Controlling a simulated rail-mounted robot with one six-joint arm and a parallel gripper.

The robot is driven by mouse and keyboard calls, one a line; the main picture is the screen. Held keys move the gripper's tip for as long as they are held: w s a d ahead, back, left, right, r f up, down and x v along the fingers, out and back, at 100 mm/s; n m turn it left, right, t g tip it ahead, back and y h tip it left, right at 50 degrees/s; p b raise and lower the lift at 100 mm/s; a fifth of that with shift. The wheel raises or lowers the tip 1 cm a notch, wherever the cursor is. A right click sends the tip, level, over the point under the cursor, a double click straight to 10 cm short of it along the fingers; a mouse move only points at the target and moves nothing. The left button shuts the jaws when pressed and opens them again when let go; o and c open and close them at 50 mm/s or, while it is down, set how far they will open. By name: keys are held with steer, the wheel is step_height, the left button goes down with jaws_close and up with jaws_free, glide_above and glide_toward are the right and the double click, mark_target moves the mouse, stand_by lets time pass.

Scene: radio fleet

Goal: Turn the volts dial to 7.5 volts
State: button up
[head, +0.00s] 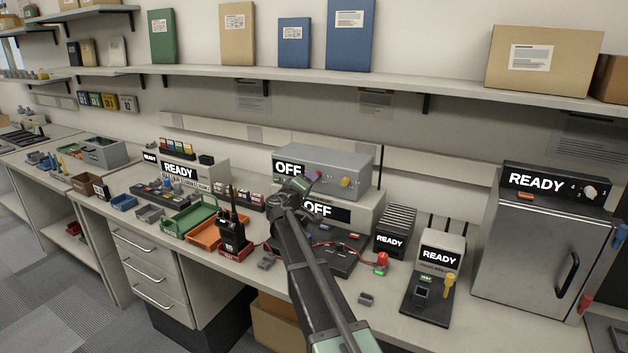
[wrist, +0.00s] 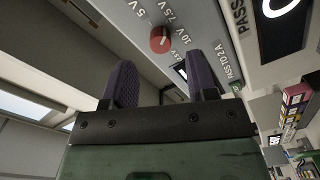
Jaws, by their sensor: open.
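The volts dial (wrist: 159,40) is a small round red knob on a grey panel (wrist: 209,22), seen tilted in the wrist view. Labels reading 5 V, 7.5 V and 10 V stand around it, with another too small to read surely. I cannot tell which label its pointer faces. My gripper (wrist: 158,72) is open and empty, its two purple fingers apart. The dial shows beyond the gap between them, with no visible contact. In the head view my gripper (head: 306,182) is at the front of the grey OFF box (head: 335,158) and hides the dial.
A yellow knob (head: 345,182) sits on the box front, right of my gripper. A second OFF sign (head: 326,211) is below. A black radio (head: 232,225) stands in front left, and a heat-sink-like READY unit (head: 395,228) at right. A shelf (head: 300,75) runs above.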

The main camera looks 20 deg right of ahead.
steer(key=v, duration=0.6)
steer(key=s+a+f+m+g+y+p, duration=0.25)
steer(key=s+f+g, duration=0.2)
steer(key=s, duration=0.55)
steer(key=s+a+f+m+g+y+p, duration=0.15)
steer(key=s+f+g+y, duration=0.3)
steer(key=s, duration=0.45)
steer(key=s+a+r+n+g+y+p, duration=0.1)
steer(key=s+a+y+p, duration=0.4)
steer(key=s+a, duration=0.8)
steer(key=s+g+y, duration=0.1)
steer(key=s+y, duration=0.1)
steer(key=s, duration=0.2)
steer(key=shift+r+n+p, duration=0.2)
steer(key=shift+n+p, duration=0.1)
steer(key=shift+n, duration=0.1)
steer(key=shift+w+a, duration=0.1)
steer(key=shift+a, duration=0.05)
